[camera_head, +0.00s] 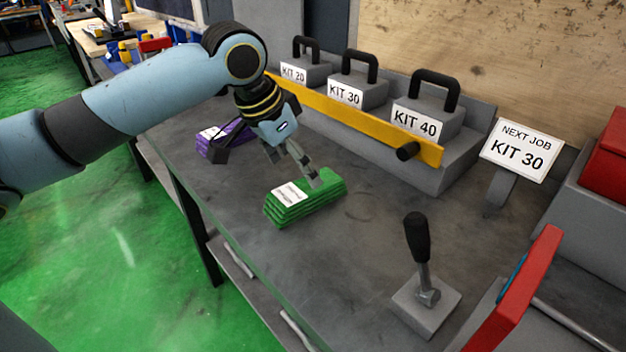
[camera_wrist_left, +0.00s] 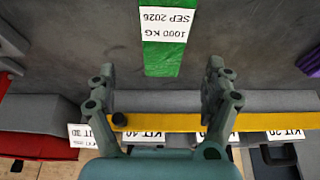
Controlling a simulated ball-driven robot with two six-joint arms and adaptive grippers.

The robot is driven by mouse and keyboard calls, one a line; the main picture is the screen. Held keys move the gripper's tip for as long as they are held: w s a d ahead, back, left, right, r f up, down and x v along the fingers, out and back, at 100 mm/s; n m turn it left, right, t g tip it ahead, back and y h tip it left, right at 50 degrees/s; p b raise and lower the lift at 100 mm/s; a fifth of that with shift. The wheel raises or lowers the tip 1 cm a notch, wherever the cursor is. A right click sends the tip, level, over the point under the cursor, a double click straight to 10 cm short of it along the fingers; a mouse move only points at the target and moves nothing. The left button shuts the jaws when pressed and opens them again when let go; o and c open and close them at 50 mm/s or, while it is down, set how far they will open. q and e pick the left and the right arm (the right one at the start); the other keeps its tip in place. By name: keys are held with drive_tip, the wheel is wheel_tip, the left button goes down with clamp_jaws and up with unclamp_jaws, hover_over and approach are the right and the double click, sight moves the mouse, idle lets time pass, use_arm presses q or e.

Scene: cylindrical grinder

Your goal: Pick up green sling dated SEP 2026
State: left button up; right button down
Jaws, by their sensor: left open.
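The green sling (camera_head: 322,195) lies folded in a flat stack on the grey bench, with a white label on its left end. In the left wrist view the green sling (camera_wrist_left: 163,58) has a label that appears upside down and reads 1000 KG, SEP 2026. My left gripper (camera_head: 304,164) is over the sling's far side, pointing down, and partly hides it. In the left wrist view my left gripper (camera_wrist_left: 160,72) is open, its fingers spread wider than the sling, with nothing between the tips. I cannot tell whether a finger touches the sling. My right gripper is not in view.
A purple sling (camera_head: 238,133) with a label lies behind my left gripper. Weights marked KIT 20, KIT 30 and KIT 40 (camera_head: 428,118) stand behind a yellow bar (camera_head: 350,115). A NEXT JOB KIT 30 sign (camera_head: 520,150) and a lever (camera_head: 424,262) are to the right.

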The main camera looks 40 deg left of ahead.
sight(306, 186)
use_arm(q)
drive_tip(key=shift+x, duration=1.25)
drive_tip(key=shift+w+f, duration=0.15)
drive_tip(key=shift+f, duration=0.15)
drive_tip(key=b+x, duration=0.1)
drive_tip(key=x, duration=0.4)
drive_tip(key=shift+a, duration=0.2)
drive_tip(key=shift+c, duration=0.6)
drive_tip(key=c, duration=1.4)
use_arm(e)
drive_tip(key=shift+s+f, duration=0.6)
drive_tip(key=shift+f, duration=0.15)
